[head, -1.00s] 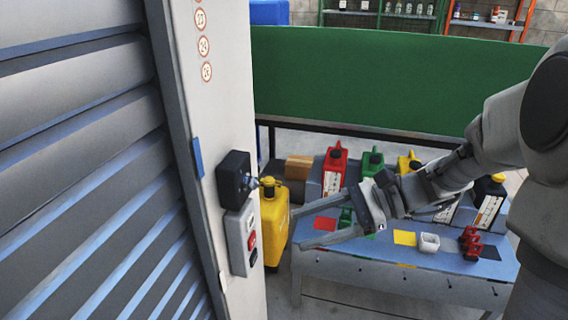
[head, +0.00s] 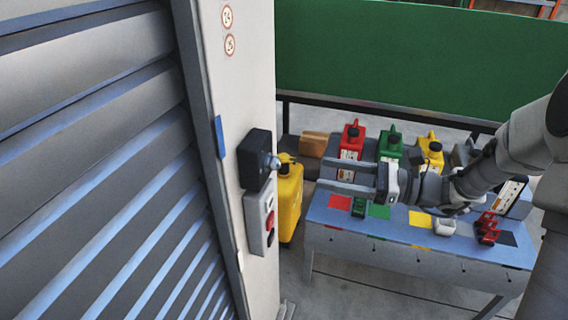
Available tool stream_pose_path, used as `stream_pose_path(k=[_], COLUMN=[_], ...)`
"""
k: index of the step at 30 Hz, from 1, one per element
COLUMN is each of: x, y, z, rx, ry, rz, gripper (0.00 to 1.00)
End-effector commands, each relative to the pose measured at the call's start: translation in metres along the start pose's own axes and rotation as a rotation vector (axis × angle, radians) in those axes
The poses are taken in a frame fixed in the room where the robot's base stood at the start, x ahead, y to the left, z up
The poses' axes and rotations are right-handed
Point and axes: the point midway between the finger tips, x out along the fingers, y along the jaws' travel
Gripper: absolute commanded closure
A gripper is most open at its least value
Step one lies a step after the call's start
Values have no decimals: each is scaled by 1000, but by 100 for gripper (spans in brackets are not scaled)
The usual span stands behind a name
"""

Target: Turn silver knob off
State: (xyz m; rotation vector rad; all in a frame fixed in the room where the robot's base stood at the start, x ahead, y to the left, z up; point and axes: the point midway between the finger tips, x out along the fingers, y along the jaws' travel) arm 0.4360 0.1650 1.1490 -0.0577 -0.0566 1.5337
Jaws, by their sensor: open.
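The silver knob (head: 273,162) sticks out from the right face of a black switch box (head: 257,158) on the edge of the grey door frame. Its exact turn position is too small to tell. My gripper (head: 328,178) is open and empty, to the right of the knob and level with it or slightly lower. Its two fingers point left toward the knob, with a gap between fingertips and knob in the picture.
Below the box is a grey button panel (head: 259,221) with red and black buttons. A yellow canister (head: 289,205) stands behind.

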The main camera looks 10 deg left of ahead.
Motion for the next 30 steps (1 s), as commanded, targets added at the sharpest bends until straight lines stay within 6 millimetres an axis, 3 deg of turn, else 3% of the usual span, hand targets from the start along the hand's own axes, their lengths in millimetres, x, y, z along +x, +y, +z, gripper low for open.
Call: stream_pose_path(k=[6,13,18,27,30], x=[50,88,102,104,104], y=[2,1,1,0,0], z=[0,0,0,0,0], rx=[1,-1,-1,0,0], ry=[0,0,1,1,1], rz=[5,4,2,0,0], gripper=[34,34,34,34,48])
